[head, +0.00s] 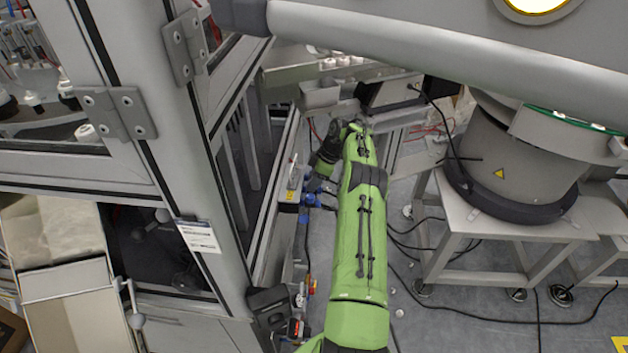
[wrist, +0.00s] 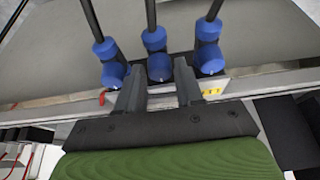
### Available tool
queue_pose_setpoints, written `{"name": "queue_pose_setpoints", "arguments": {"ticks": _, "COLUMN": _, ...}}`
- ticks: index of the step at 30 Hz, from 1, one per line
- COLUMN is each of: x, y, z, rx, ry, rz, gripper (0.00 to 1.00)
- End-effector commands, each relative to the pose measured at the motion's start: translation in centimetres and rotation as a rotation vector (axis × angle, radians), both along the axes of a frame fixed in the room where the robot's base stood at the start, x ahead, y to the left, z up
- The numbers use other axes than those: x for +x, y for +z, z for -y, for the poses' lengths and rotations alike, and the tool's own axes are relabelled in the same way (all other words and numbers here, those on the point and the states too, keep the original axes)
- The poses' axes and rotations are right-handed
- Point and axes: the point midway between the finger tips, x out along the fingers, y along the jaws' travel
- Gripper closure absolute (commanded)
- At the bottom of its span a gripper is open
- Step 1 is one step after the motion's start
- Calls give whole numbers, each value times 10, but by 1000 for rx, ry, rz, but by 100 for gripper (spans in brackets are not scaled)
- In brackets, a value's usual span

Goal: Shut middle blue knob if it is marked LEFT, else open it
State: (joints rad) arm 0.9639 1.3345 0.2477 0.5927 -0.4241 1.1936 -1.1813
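Three blue knobs stand in a row on a grey rail in the wrist view, each with a black tube rising from it: the left knob (wrist: 110,62), the middle blue knob (wrist: 157,55) and the right knob (wrist: 208,48). My gripper (wrist: 158,82) is open. Its two grey fingers point at the row, with the middle knob between or just beyond their tips; I cannot tell whether they touch it. No LEFT marking is readable on the knob. In the head view the blue knobs (head: 309,201) show small beside my green arm, and the gripper's fingers cannot be made out.
A small yellow label (wrist: 212,90) sits below the right knob. In the head view the glazed machine frame (head: 205,235) stands close left of my arm. A bowl feeder (head: 515,165) on a metal table stands right, with cables on the floor.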

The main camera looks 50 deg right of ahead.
Motion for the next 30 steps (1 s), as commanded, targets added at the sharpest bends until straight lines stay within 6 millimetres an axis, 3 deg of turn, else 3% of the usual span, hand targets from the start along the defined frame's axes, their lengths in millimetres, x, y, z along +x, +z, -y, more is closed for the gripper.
{"name": "queue_pose_setpoints", "arguments": {"ticks": 1, "x": 0, "y": 0, "z": 0, "rx": 0, "ry": 0, "rz": 0, "gripper": 72}}
{"name": "queue_pose_setpoints", "arguments": {"ticks": 7, "x": 0, "y": 0, "z": 0, "rx": 0, "ry": 0, "rz": 0, "gripper": 100}}
{"name": "queue_pose_setpoints", "arguments": {"ticks": 17, "x": -1, "y": 0, "z": 0, "rx": -1, "ry": -57, "rz": -1, "gripper": 100}}
{"name": "queue_pose_setpoints", "arguments": {"ticks": 30, "x": -2, "y": -1, "z": -2, "rx": -1, "ry": -371, "rz": -1, "gripper": 100}}
